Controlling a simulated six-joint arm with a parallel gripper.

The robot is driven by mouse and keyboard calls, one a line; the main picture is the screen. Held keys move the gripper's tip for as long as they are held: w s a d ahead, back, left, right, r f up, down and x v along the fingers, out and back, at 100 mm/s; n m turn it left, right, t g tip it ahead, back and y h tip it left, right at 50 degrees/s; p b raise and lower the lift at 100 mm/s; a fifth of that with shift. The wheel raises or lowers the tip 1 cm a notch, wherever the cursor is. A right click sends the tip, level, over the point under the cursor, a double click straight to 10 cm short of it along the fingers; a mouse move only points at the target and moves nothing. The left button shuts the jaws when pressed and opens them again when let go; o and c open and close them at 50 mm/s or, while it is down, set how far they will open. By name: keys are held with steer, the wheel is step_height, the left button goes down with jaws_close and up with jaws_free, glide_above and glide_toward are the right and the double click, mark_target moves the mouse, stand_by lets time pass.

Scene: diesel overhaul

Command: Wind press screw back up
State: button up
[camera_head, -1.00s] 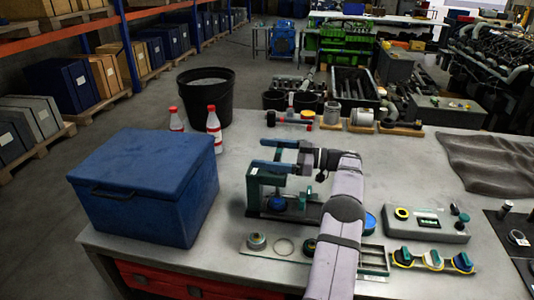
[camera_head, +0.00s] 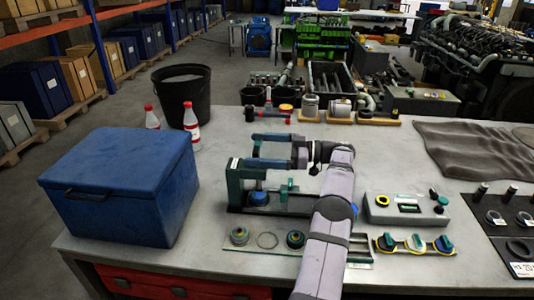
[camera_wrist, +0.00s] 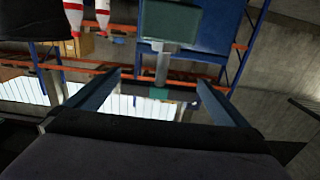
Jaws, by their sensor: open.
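The press (camera_head: 234,187) is a dark green frame standing on the bench behind a blue round part (camera_head: 258,198). My gripper (camera_head: 249,150) is open and level above the press, its two blue fingers pointing left, with a gap between them. In the wrist view, a grey vertical screw (camera_wrist: 162,68) runs from a green block (camera_wrist: 172,22) to a small green piece (camera_wrist: 158,93). They appear between my open fingers (camera_wrist: 155,92), apart from both. That view looks upside down. I cannot tell how far the screw is wound.
A blue lidded box (camera_head: 120,185) stands left of the press. Two red-capped bottles (camera_head: 191,127) and a black bucket (camera_head: 183,95) are behind it. A grey block with small parts (camera_head: 405,210) and a row of coloured parts (camera_head: 415,244) lie right of my arm.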

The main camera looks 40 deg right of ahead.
steer(key=shift+v, duration=1.4)
step_height(320, 180, up, 4)
steer(key=p, duration=0.5)
